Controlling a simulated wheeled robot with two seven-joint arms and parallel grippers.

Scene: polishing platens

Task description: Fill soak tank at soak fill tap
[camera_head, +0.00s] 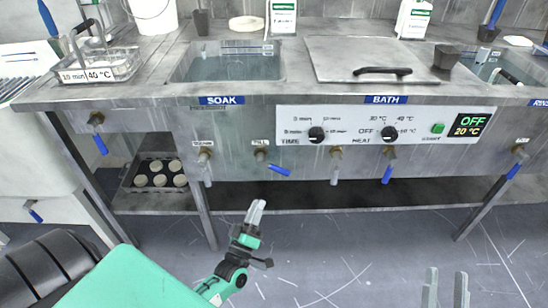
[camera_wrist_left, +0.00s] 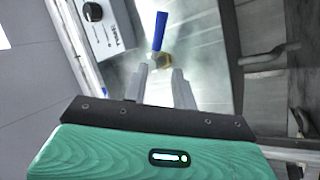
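The soak tank (camera_head: 228,66) is a rectangular steel basin in the counter, above the blue SOAK label (camera_head: 222,100). Its inside looks bluish grey; I cannot tell the water level. The soak fill tap (camera_head: 261,156), under a FILL label, has a brass body and a blue lever (camera_head: 280,170) slanting slightly down to the right. My left gripper (camera_head: 256,209) is below and in front of it. In the left wrist view, my left gripper (camera_wrist_left: 162,85) is open and empty, with the fill tap (camera_wrist_left: 160,35) beyond its fingertips. My right gripper (camera_head: 446,288) is open and empty, low at right.
A grey-handled tap (camera_head: 205,160) hangs left of the fill tap. A control panel (camera_head: 385,130) is to the right, with more taps below. A lidded bath (camera_head: 375,60) adjoins the soak tank. A rack of round discs (camera_head: 158,175) sits underneath. The floor in front is clear.

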